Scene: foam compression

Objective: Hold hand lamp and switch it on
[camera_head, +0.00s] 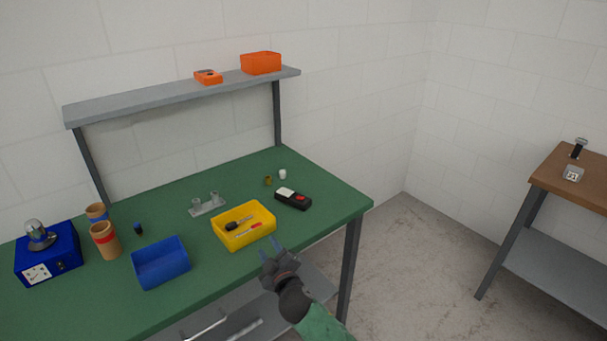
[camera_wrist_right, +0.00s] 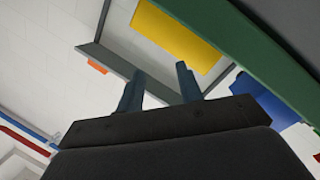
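A black hand-held device (camera_head: 293,199) with a pale panel and a red button lies on the green bench top near its right end; it may be the hand lamp, but I cannot tell for sure. A yellow bin (camera_head: 222,240) in front of it holds a small black item (camera_head: 232,226) and a red-and-white item (camera_head: 249,230). My right gripper (camera_head: 275,255) is at the bench's front edge, just in front of the yellow bin. Its fingers (camera_wrist_right: 160,82) are apart with nothing between them in the right wrist view. The yellow bin shows beyond them (camera_wrist_right: 180,35). My left gripper is out of view.
A blue bin (camera_head: 160,264), cardboard-coloured tubes (camera_head: 104,240) and a blue box (camera_head: 48,256) with a glass bulb stand to the left. A grey holder (camera_head: 207,204) is behind the yellow bin. A raised shelf (camera_head: 170,98) bears orange items. Another table (camera_head: 575,180) is at right.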

